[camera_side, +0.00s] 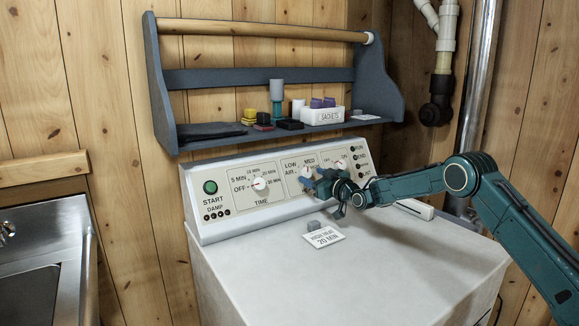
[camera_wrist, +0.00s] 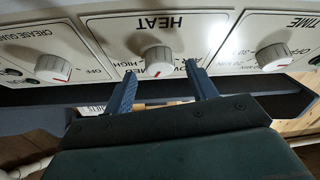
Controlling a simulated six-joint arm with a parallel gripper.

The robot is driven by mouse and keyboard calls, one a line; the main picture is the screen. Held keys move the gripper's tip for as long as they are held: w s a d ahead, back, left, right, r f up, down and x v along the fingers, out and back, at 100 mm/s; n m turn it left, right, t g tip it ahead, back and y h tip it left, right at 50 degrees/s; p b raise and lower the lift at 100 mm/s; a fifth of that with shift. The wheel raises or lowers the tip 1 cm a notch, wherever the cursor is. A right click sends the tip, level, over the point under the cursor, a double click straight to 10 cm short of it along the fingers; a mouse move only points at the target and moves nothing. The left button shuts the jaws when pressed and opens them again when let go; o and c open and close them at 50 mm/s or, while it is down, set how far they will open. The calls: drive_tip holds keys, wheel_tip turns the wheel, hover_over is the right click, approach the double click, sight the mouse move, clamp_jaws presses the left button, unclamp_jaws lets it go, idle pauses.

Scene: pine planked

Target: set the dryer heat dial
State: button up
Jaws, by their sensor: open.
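The heat dial (camera_wrist: 158,61) is a pale round knob under the upside-down word HEAT in the wrist view. Its red mark points toward the bottom of that picture, the panel's upper side. The word HIGH shows left of it; other labels are partly covered. My gripper (camera_wrist: 160,68) is open, with one blue finger on each side of the dial and gaps between. I cannot tell whether the tips reach past its face. In the side view my gripper (camera_side: 326,184) is at the dryer panel and partly covers the heat section; the heat dial (camera_side: 306,172) shows beside it.
The time dial (camera_side: 260,183) and the crease guard dial (camera_wrist: 53,68) flank the heat dial. A card (camera_side: 323,238) reading HIGH HEAT 20 MIN lies on the dryer top (camera_side: 250,262) with a grey block (camera_side: 314,226). A blue shelf (camera_side: 270,135) with small items hangs above the panel.

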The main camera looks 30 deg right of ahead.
sight(305, 173)
drive_tip(key=shift+w, duration=0.95)
drive_tip(key=shift+c, duration=0.5)
drive_tip(key=c, duration=0.9)
drive_tip(key=shift+a+m+h, duration=0.15)
drive_tip(key=shift+m+h, duration=0.15)
drive_tip(key=shift+m, duration=0.3)
drive_tip(key=m+h, duration=0.1)
drive_tip(key=m, duration=0.1)
drive_tip(key=m+h, duration=0.1)
drive_tip(key=m, duration=0.1)
drive_tip(key=shift+a+h, duration=0.2)
drive_tip(key=shift+h, duration=0.1)
drive_tip(key=shift+w+a+r+m+g+h, duration=0.1)
drive_tip(key=shift+m+g+h, duration=0.5)
drive_tip(key=shift+m, duration=1.1)
drive_tip(key=shift+r+m+g+h, duration=0.1)
drive_tip(key=shift+m+g+h, duration=0.2)
drive_tip(key=shift+m+h, duration=1)
drive_tip(key=shift+m, duration=0.5)
